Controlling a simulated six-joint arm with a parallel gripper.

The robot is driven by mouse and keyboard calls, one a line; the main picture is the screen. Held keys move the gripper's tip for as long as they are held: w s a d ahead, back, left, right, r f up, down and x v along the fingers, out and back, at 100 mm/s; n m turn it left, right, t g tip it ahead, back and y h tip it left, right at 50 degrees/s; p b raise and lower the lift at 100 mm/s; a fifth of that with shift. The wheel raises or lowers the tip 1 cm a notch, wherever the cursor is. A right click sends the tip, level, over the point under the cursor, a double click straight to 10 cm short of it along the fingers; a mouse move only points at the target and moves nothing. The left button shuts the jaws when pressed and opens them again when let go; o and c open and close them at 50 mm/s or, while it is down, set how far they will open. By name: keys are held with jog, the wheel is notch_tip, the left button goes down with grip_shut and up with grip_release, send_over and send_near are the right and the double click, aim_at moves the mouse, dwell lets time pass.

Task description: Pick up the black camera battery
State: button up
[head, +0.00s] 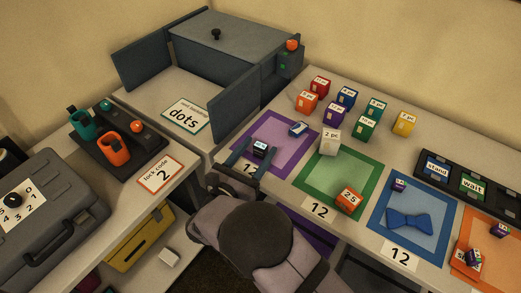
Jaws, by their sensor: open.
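A small black block with a pale label, which looks like the black camera battery (261,147), lies on the purple mat (270,127) near its front left. My gripper (251,160) is open and empty, reaching over the front edge of the purple mat. Its two fingers are spread, and the black block shows just beyond and between their tips. I cannot tell how high the fingers are above the mat, or whether they touch the block. My gripper partly hides the card at the front of the purple mat.
A small dark blue item (298,129) and a white box (330,142) are close on the right. Coloured labelled boxes stand behind. A grey panel (236,106) rises to the left. The green mat (338,178) holds an orange box (348,200).

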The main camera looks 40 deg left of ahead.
jog(key=shift+f, duration=0.75)
jog(key=shift+w, duration=0.75)
jog(key=shift+w+a+f+p, duration=0.1)
jog(key=shift+w+a+p, duration=0.2)
jog(key=shift+w, duration=0.65)
jog(key=shift+w+a+r+p, duration=0.1)
jog(key=shift+w+a+p, duration=0.2)
jog(key=shift+w, duration=0.7)
jog(key=shift+w+a+f+p, duration=0.15)
jog(key=shift+w+p, duration=0.25)
jog(key=shift+w, duration=0.55)
jog(key=c, duration=1.2)
